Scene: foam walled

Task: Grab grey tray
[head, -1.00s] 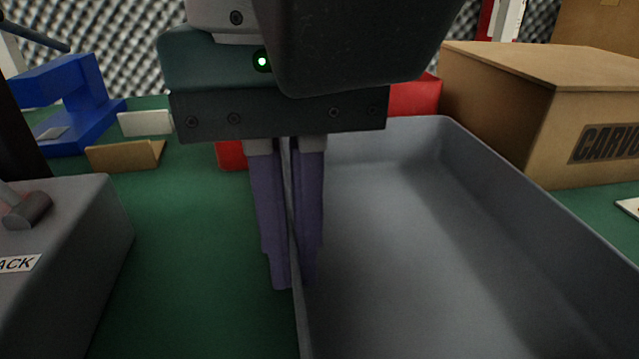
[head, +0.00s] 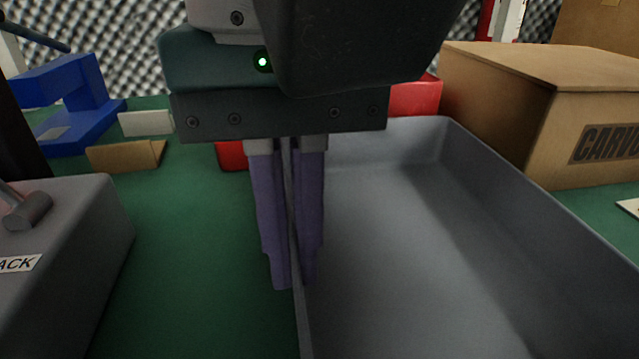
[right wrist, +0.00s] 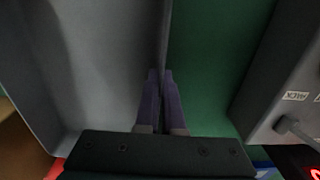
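The grey tray (head: 400,230) is a long, shallow, empty bin on the green table, filling the right half of the head view. It also shows at the left of the right wrist view (right wrist: 80,60). My right gripper (head: 292,280) points down at the tray's left wall, with one purple finger outside and one inside. The fingers are close together and shut on the wall. In the right wrist view the two fingers (right wrist: 160,75) lie on either side of the same wall. My left gripper is not in view.
A cardboard box (head: 545,110) stands close along the tray's right side. At left are a grey box with a lever (head: 70,250), a blue stand (head: 70,100) and a small cardboard piece (head: 125,156). Green table (head: 190,240) is clear left of the tray.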

